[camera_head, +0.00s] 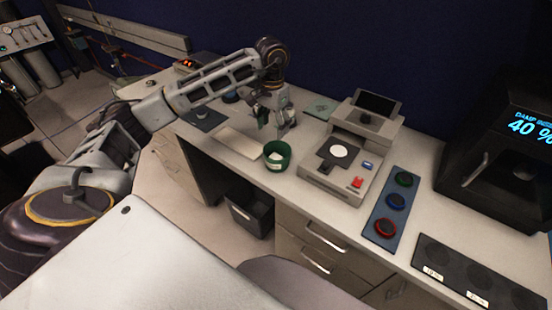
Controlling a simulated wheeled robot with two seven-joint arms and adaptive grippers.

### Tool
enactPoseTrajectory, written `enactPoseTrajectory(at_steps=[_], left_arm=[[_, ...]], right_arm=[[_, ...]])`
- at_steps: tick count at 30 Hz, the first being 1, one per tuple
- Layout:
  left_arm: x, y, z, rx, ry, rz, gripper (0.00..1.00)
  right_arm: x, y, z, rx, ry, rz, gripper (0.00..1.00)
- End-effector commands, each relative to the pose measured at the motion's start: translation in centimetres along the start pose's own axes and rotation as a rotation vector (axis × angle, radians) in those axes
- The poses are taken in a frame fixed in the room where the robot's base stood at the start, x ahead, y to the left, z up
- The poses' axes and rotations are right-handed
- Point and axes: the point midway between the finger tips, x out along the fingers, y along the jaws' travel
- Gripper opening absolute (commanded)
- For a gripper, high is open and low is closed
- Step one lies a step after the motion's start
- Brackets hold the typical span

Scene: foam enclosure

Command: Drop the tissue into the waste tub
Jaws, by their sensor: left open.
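A small round green tub (268,163) stands on the bench near its front edge, just left of the grey instrument. A white piece that looks like the tissue (276,157) lies inside the tub. My left gripper (275,126) is open, a little above and behind the tub, pointing down. I see nothing clearly held between its fingers, though a dark green patch shows at its left finger. My right gripper is not in view.
A grey instrument (334,185) with a white disc stands right of the tub. A blue strip (373,228) holds green, blue and red round pieces. A pale flat board (238,143) lies left of the tub. A dark open bin (248,213) sits below the bench.

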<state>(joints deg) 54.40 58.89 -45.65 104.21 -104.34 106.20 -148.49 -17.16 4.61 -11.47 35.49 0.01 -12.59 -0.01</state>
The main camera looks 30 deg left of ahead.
Motion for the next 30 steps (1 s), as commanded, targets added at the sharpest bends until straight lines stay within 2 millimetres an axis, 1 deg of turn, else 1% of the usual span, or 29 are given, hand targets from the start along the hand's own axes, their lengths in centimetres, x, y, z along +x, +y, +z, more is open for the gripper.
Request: enactPoseTrajectory(at_steps=[1, 16, 24, 30], left_arm=[[-0.7, 0.0, -0.1, 0.000, 0.003, 0.000, 0.63], [-7.4, 0.0, -0.1, -0.001, 0.003, 0.000, 0.63], [-9.2, 0.0, 0.0, 0.000, 0.001, -0.001, 0.63], [-9.9, 0.0, 0.0, 0.000, 0.000, 0.001, 0.63]], right_arm=[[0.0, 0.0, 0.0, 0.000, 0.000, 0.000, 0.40], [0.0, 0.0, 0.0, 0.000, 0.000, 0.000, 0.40], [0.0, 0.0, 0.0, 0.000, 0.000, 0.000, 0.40], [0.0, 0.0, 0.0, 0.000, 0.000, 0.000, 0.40]])
